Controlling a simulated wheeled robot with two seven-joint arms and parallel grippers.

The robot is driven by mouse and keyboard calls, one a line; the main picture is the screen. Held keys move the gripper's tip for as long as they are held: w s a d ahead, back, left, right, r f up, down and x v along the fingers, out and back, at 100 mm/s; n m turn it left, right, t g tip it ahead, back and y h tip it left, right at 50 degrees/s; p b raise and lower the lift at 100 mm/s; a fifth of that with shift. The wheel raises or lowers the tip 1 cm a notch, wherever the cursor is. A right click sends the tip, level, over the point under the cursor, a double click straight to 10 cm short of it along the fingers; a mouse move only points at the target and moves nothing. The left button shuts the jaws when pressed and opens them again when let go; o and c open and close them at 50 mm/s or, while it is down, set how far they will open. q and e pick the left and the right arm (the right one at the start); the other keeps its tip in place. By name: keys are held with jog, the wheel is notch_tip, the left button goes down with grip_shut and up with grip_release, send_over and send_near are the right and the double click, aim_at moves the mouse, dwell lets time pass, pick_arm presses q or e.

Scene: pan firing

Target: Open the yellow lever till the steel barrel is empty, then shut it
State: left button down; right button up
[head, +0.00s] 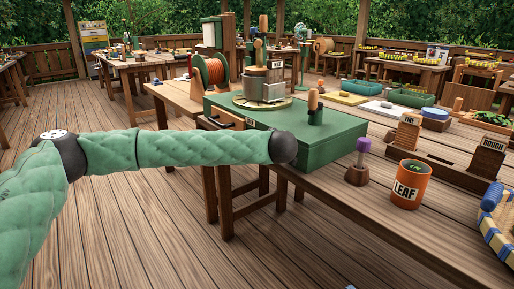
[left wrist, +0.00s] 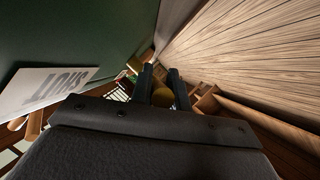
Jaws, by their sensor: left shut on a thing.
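My left arm comes in from the left in the head view and ends in a dark wrist joint beside the green box (head: 325,140); its fingers are hidden there. A grey steel vessel (head: 262,86) stands on a round wooden disc on the green box. I cannot tell its contents. My right gripper is not in view.
An orange LEAF cup (head: 408,184) and a purple-topped tool (head: 359,160) stand on the wooden bench right of the green box. Wooden ROUGH (head: 486,158) and FINE (head: 406,137) blocks stand behind. The plank floor (head: 130,230) on the left is clear.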

pick_arm(q)
jog(key=shift+s+d+f, duration=0.1)
jog(key=shift+f, duration=0.1)
dwell(0.3)
jog(key=c, duration=1.3)
grip_release()
jog(key=shift+c, duration=0.2)
jog(key=shift+r, duration=0.1)
jog(key=shift+r, duration=0.1)
jog(key=v, duration=0.7)
jog(key=shift+s+p, duration=0.3)
jog(key=shift+s, duration=0.05)
jog(key=shift+d, duration=0.1)
